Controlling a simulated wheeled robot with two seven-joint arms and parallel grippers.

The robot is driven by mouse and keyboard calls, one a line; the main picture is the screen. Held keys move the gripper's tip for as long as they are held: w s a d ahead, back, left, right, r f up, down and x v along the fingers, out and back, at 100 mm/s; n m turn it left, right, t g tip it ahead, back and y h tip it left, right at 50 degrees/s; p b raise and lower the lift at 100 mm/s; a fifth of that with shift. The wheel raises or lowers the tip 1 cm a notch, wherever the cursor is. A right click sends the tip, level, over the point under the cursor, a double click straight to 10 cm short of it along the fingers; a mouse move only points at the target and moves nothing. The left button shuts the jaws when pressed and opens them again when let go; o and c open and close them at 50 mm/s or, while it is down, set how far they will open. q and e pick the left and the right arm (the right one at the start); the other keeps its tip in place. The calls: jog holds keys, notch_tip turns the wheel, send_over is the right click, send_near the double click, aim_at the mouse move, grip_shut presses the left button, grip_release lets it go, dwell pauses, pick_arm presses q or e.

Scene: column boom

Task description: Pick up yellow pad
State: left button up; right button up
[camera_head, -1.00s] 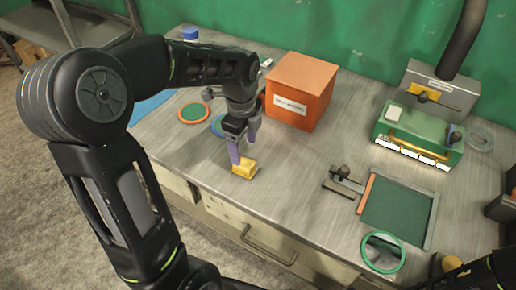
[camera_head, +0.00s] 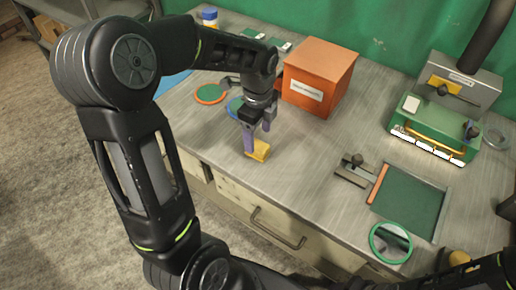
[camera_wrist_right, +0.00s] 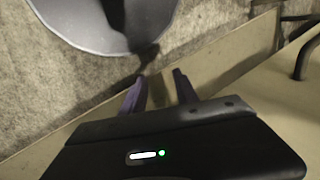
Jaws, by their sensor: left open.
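The yellow pad (camera_head: 259,151) is a small yellow block on the grey workbench near its front edge, in the head view. My left gripper (camera_head: 257,140) points down right at the pad, with its purple fingers apart. One finger comes down at the pad's left side and partly covers it. I cannot tell whether the fingers touch it. My right gripper (camera_wrist_right: 158,90) shows in the right wrist view with its two purple fingers apart and nothing between them. The pad does not show in that view.
An orange box (camera_head: 317,78) stands behind and right of the pad. A green tray (camera_head: 410,203), a small grey fixture (camera_head: 356,170) and a green-rimmed round piece (camera_head: 391,243) lie to the right. The bench between pad and fixture is clear.

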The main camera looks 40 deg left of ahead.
aim_at(258, 145)
pick_arm(q)
notch_tip(258, 145, down, 5)
jog(key=shift+s+f+p, duration=0.1)
jog(key=shift+p, duration=0.45)
jog(key=shift+c, duration=0.6)
jog(key=c, duration=1.3)
